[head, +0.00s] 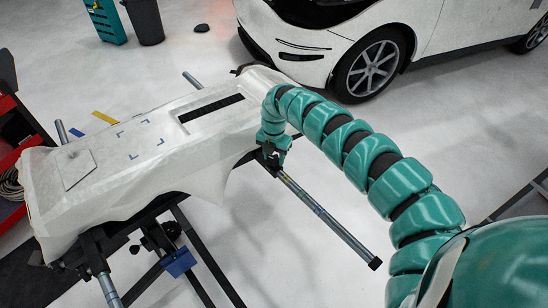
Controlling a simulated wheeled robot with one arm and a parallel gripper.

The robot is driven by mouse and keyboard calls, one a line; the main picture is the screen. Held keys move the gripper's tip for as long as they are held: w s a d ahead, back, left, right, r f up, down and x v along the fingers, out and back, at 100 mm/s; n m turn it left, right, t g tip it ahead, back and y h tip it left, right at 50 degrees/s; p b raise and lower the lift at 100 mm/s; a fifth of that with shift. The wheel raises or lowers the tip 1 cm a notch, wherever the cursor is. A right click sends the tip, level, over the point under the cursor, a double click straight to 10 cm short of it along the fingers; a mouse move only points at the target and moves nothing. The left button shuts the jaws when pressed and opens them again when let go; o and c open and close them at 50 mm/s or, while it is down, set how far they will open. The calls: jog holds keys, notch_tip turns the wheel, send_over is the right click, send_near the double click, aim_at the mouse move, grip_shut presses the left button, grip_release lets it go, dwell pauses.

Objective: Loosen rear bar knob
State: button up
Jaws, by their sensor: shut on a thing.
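My teal segmented arm reaches in from the lower right and bends down at the right end of the stand. My gripper (271,153) is at the clamp where a metal bar (325,215) with a black end cap comes out from under the wrapped panel. It is shut on the knob there, which is small, dark and mostly hidden by the gripper. The white-wrapped bumper panel (105,145) lies across the stand, its wrap hanging loose at the edges.
Black stand legs (210,255) and a blue clamp block (178,262) are under the panel. Another bar (108,290) sticks out at the lower left. A white car (340,45) stands behind. A red cart (15,150) is at the left.

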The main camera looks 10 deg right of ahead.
jog(key=n+b, duration=0.2)
jog(key=n, duration=0.3)
jog(key=shift+n, duration=0.3)
jog(key=n+b, duration=0.1)
jog(key=b, duration=0.1)
jog(key=shift+w+f+n+b, duration=0.1)
jog(key=shift+f+n+b, duration=0.05)
jog(key=shift+n+b, duration=0.25)
jog(key=n+b, duration=0.1)
jog(key=b, duration=0.4)
jog(key=shift+f, duration=0.2)
jog(key=n+b, duration=0.1)
jog(key=b, duration=0.2)
jog(key=n+b, duration=0.1)
jog(key=b, duration=0.4)
jog(key=shift+r, duration=0.15)
jog(key=shift+r+b, duration=0.25)
jog(key=shift+b, duration=0.3)
jog(key=o, duration=1)
